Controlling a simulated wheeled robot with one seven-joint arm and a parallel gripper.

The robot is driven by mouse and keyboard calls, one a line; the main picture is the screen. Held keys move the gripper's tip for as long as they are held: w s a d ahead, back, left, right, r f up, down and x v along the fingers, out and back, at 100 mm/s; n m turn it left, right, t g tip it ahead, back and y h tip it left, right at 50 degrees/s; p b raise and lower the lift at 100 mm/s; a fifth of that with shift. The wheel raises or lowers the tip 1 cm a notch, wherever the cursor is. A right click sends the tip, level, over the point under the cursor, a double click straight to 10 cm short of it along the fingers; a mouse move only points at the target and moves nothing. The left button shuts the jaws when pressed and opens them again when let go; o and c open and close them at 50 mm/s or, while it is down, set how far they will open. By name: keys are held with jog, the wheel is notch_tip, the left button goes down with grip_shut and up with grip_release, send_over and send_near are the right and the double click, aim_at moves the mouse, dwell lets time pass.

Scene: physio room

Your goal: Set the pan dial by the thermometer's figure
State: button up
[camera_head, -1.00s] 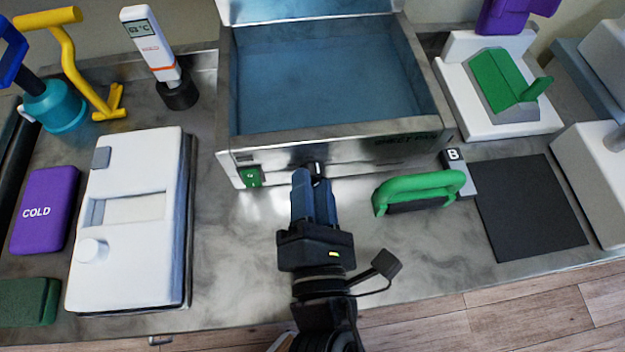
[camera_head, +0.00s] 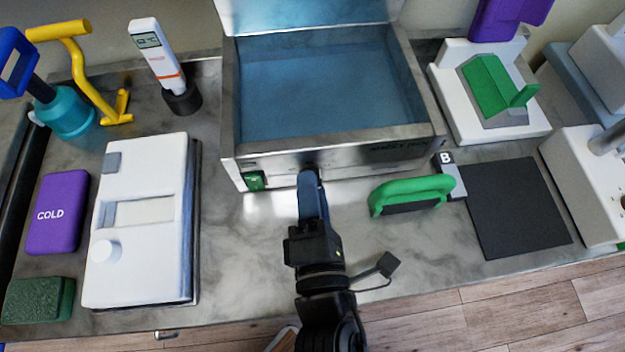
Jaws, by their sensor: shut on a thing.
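The metal water pan (camera_head: 290,163) stands open at the back middle, with blue water inside and its lid raised. My gripper (camera_head: 309,178) points at the pan's front panel and is shut on the pan dial, which the fingers hide almost wholly. The fingers show narrow, nearly edge-on. The dial's mark cannot be read. The white thermometer (camera_head: 158,55) stands upright, slightly tilted, in a black holder left of the pan. Its small display (camera_head: 147,40) shows a figure in °C, too small to read surely. A green rocker switch (camera_head: 255,181) sits left of my gripper.
A green handle (camera_head: 412,195) lies close on the right, near a B tag (camera_head: 447,158) and black mat (camera_head: 515,210). A white box (camera_head: 143,240), purple COLD pack (camera_head: 57,215) and green block (camera_head: 38,300) fill the left.

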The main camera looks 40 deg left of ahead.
jog(key=o, duration=1)
jog(key=shift+b+v, duration=0.75)
jog(key=shift+v, duration=3.2)
